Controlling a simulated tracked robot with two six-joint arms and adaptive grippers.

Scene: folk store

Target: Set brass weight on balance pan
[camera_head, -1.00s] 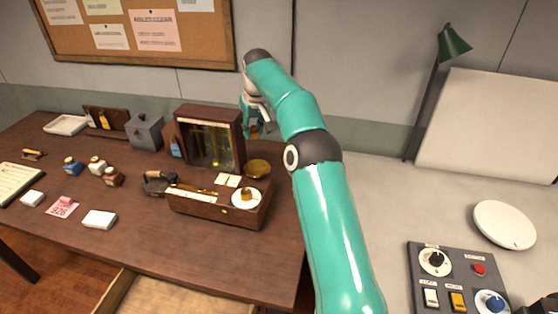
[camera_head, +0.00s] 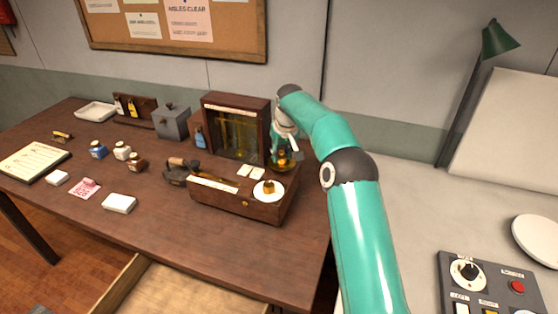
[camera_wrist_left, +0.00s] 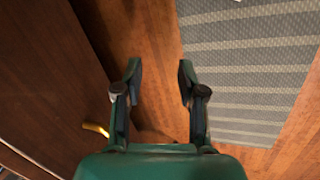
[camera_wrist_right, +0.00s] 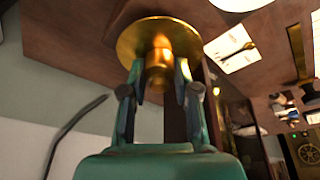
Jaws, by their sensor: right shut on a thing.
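My right gripper (camera_head: 284,152) is shut on a brass weight (camera_wrist_right: 159,68), just over the round brass pan (camera_wrist_right: 128,42) at the right end of the balance. In the right wrist view the weight sits between the fingertips, in front of the pan's face; I cannot tell if it touches. In the head view the gripper partly hides the pan (camera_head: 291,167). The wooden balance box (camera_head: 225,199) carries a white disc with another brass weight (camera_head: 269,186) on it. My left gripper (camera_wrist_left: 159,70) shows in the left wrist view, open and empty above the floor.
A glass-fronted wooden case (camera_head: 236,127) stands behind the balance, close left of the right gripper. A grey box (camera_head: 171,121), small bottles (camera_head: 122,150) and a white block (camera_head: 119,203) are farther left. An open drawer (camera_head: 170,290) juts out in front.

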